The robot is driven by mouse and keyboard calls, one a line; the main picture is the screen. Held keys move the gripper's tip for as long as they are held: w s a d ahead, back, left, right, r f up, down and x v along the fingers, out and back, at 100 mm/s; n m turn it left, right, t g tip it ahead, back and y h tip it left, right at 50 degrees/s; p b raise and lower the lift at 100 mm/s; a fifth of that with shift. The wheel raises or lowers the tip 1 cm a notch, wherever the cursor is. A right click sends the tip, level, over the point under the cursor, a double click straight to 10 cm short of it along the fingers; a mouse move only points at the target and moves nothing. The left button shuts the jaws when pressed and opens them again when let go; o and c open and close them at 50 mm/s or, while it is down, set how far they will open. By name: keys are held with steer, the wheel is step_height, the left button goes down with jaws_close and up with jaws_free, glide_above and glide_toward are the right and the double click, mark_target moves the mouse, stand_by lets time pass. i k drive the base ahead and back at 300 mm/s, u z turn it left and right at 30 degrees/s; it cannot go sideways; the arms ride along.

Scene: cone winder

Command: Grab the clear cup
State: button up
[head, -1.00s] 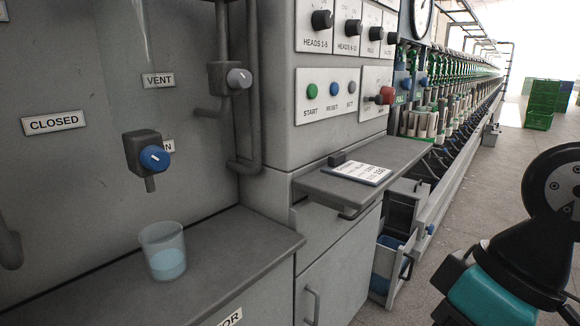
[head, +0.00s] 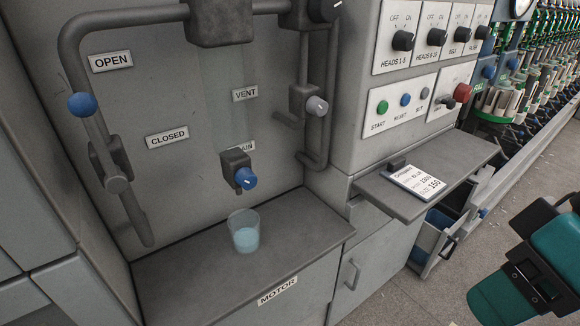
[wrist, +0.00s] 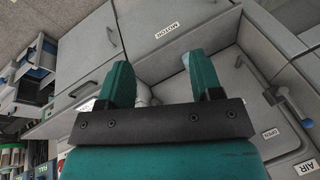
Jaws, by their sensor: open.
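The clear cup (head: 244,231) stands upright on the grey ledge (head: 190,272) in the head view, with pale blue liquid in it. It is just below a tap with a blue knob (head: 245,178). My gripper (wrist: 162,80) shows in the wrist view with its two teal fingers wide apart and nothing held between them. A small pale blue patch beside the right finger in that view may be the cup, mostly hidden. In the head view only part of my arm shows at the lower right, well away from the cup.
A grey shelf with a white card (head: 415,181) juts out right of the ledge. A blue-handled pipe lever (head: 83,104) is on the left of the panel. An open drawer (head: 440,232) sticks out below the shelf. The ledge around the cup is clear.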

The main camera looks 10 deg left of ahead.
mark_target(244, 224)
steer(key=u, duration=0.45)
steer(key=k, duration=1.15)
steer(key=u, duration=1.3)
steer(key=i, duration=0.85)
steer(key=z, duration=0.75)
steer(key=i, duration=0.8)
steer(key=z, duration=0.1)
